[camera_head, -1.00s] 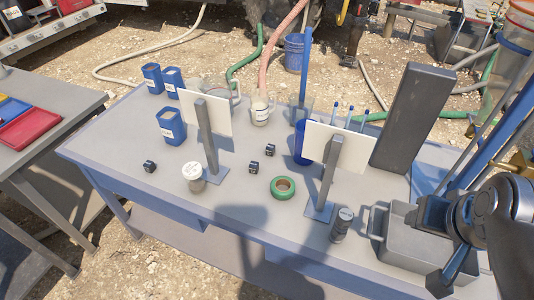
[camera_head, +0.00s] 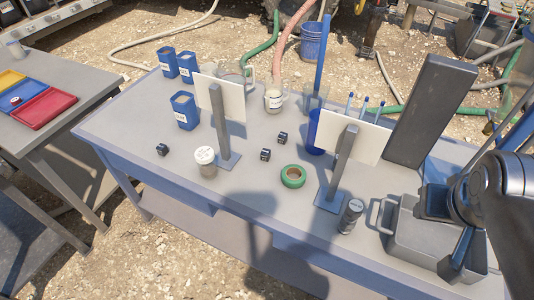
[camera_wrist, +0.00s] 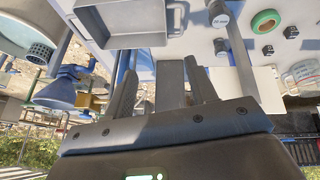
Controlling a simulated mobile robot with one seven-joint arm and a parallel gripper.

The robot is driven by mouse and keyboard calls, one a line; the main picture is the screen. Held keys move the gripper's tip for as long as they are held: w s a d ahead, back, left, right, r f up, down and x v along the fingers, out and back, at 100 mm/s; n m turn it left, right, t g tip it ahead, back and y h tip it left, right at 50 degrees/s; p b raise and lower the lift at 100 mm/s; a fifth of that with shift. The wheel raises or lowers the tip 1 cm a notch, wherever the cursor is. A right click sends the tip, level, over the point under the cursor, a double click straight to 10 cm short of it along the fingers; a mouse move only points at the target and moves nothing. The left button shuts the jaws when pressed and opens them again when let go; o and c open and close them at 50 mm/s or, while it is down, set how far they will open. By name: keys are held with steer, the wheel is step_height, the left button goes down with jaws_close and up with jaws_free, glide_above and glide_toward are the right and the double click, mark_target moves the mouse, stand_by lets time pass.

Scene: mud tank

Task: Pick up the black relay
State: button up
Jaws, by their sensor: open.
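Three small black blocks that look like relays stand on the grey table in the head view. One black relay (camera_head: 162,149) is at the left. A second relay (camera_head: 265,154) and a third relay (camera_head: 282,137) sit close together near the middle, behind the green tape roll. Two of them also show in the wrist view, one (camera_wrist: 268,50) beside the tape and one (camera_wrist: 291,32) farther right. My gripper (camera_head: 447,235) is open and empty over the grey bin at the right, well apart from the relays. Its two fingers also show in the wrist view (camera_wrist: 160,88).
The grey table (camera_head: 240,195) holds a green tape roll (camera_head: 293,176), a white-lidded jar (camera_head: 205,160), a dark can (camera_head: 350,216) and blue containers (camera_head: 185,110). Two upright card stands (camera_head: 222,120) and a tall dark panel (camera_head: 430,110) rise as obstacles. A grey bin (camera_head: 405,240) lies under my gripper.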

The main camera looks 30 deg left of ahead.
steer(key=w+a+n+t+h, duration=0.1)
steer(key=w+a+n+t, duration=0.2)
steer(key=w+a+n, duration=0.6)
steer(key=w+a+n+t+h, duration=0.1)
steer(key=w+a+n+t, duration=0.15)
steer(key=a+n, duration=1.2)
steer(key=w+a+f+n+t+y, duration=0.2)
steer(key=a+f+n, duration=0.1)
steer(key=a+f, duration=0.8)
steer(key=n+y, duration=0.2)
steer(key=n, duration=0.7)
glide_toward(267, 151)
steer(key=shift+w+a+f+t, duration=0.1)
steer(key=shift+a+f+t, duration=0.1)
steer(key=shift+f+t, duration=0.25)
steer(key=shift+a+f, duration=0.1)
steer(key=shift+f, duration=0.2)
steer(key=shift+w+f, duration=0.1)
steer(key=shift+w, duration=0.2)
steer(key=x, duration=1)
steer(key=shift+w+f, duration=0.1)
steer(key=shift+f, duration=0.05)
